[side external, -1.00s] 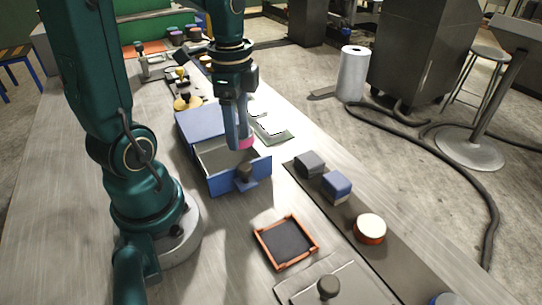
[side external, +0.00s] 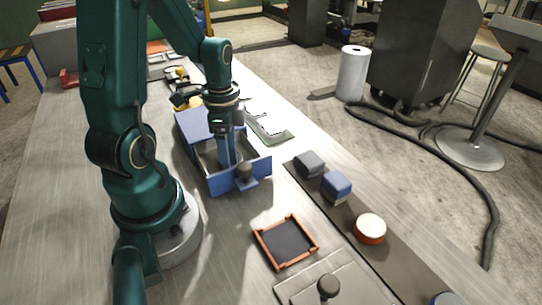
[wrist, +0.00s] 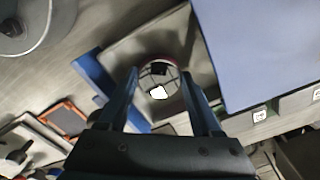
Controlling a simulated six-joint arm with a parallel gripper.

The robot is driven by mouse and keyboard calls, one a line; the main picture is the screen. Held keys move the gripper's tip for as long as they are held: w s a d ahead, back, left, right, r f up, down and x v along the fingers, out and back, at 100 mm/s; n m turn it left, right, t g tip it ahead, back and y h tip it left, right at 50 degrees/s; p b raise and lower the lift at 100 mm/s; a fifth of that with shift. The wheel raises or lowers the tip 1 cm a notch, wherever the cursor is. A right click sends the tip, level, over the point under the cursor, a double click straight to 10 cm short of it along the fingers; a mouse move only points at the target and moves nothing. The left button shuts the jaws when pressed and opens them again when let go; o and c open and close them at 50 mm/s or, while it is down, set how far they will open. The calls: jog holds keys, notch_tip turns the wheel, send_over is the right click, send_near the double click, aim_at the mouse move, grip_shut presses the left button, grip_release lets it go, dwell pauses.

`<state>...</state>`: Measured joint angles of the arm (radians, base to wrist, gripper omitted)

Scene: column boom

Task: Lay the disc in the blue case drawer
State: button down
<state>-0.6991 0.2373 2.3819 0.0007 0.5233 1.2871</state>
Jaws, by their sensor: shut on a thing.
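The blue case (side external: 192,124) stands on the bench with its drawer (side external: 262,167) pulled out towards the front, a dark knob on the drawer's face. My gripper (side external: 229,162) reaches down into the open drawer, its fingertips below the top of the drawer front. In the wrist view my gripper (wrist: 161,76) is shut on the round disc (wrist: 158,78), which has a pinkish rim and a shiny, reflecting face. The pale drawer floor (wrist: 128,55) lies behind it. In the side view the disc is hidden; I cannot tell whether it touches the floor.
An orange-rimmed tray (side external: 285,243) lies in front of the case. A dark grey block (side external: 309,164), a blue block (side external: 336,186) and an orange-white round tin (side external: 369,229) stand on the dark strip at right. A green-edged card (side external: 268,128) lies behind the drawer.

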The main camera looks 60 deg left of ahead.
jog(key=shift+f, duration=0.25)
jog(key=shift+c, duration=1.8)
grip_release()
notch_tip(320, 180, up, 11)
jog(key=s+d+r+n+t, duration=0.1)
jog(key=d+r+n+t, duration=0.2)
jog(key=d, duration=1)
jog(key=shift+s+d+n+t, duration=0.25)
jog(key=shift+n+t, duration=1.05)
jog(key=shift+n, duration=0.6)
jog(key=shift+r, duration=0.1)
